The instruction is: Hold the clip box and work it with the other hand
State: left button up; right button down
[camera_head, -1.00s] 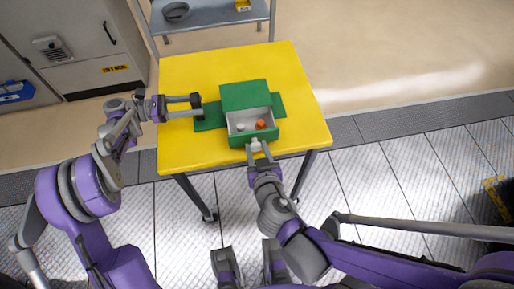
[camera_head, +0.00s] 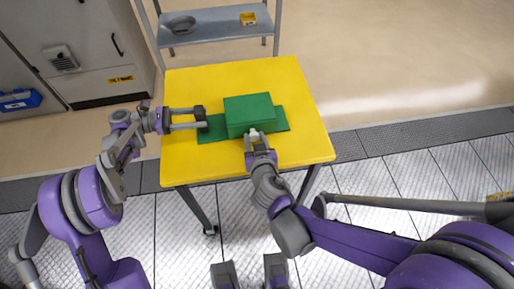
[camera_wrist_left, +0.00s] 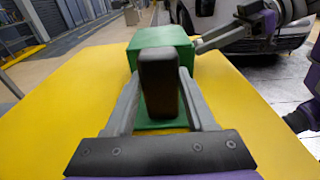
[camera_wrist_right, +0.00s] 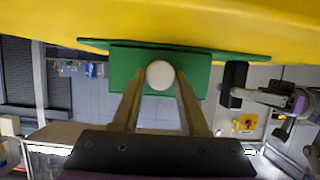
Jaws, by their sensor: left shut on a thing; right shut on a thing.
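The green clip box (camera_head: 249,113) stands on the yellow table (camera_head: 300,100), with a flat green base plate (camera_head: 212,131) showing on both sides of it. Its drawer front is flush with the body, so the inside is hidden. My right gripper (camera_head: 254,138) is shut on the round white knob (camera_wrist_right: 160,75) at the front of the box.
A grey shelf (camera_head: 215,30) with a yellow bin (camera_head: 248,18) and a dark round dish stands behind the table. Grey cabinets (camera_head: 75,45) stand at the back left. The table is clear behind and right of the box.

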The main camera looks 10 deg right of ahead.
pick_arm(q)
jog(key=shift+s, duration=0.15)
pick_arm(e)
jog(key=shift+c, duration=2.2)
grip_release()
jog(key=shift+s, duration=0.1)
jog(key=v, duration=1.1)
jog(key=shift+s+r, duration=0.25)
jog(key=shift+s, duration=0.1)
pick_arm(q)
jog(key=o, duration=1.3)
